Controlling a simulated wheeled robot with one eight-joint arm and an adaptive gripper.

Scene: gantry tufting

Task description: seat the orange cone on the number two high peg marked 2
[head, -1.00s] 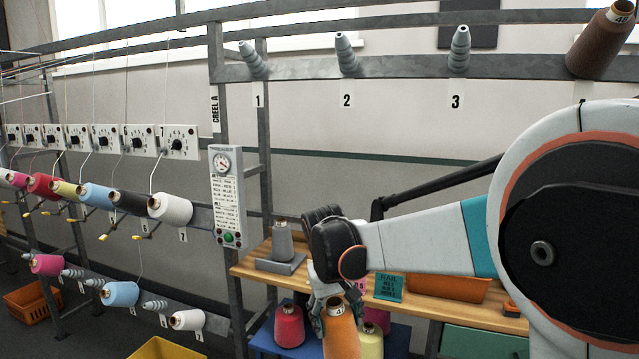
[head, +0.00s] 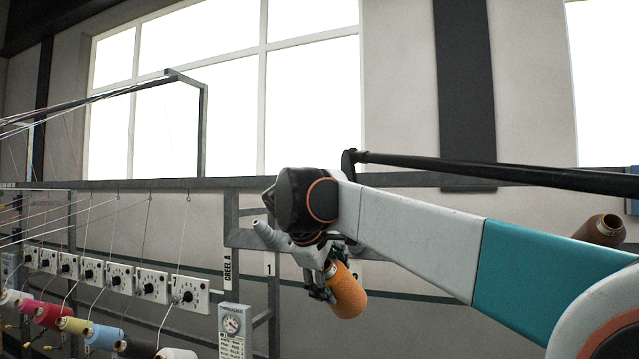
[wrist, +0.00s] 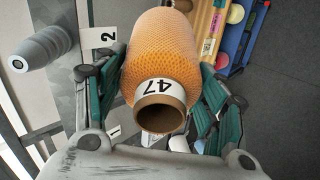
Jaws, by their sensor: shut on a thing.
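My gripper (head: 328,282) is shut on the orange cone (head: 348,292), in the air in front of the high rail. In the head view the cone tilts, its far end down and right. The wrist view shows the cone (wrist: 162,50) between the green-padded fingers, its brown tube end marked 47 towards the camera. A grey stepped peg (wrist: 40,48) stands left of the cone, in line with the label 2 (wrist: 105,37); it is apart from the cone. In the head view my arm hides peg 2, and its label (head: 357,270) shows only partly.
The number one peg (head: 266,235) stands close left of my gripper, above its label. A brown cone (head: 604,230) is on the rail at far right. The creel with thread dials (head: 187,292) and coloured cones is at left. A wooden shelf (wrist: 203,28) shows in the wrist view.

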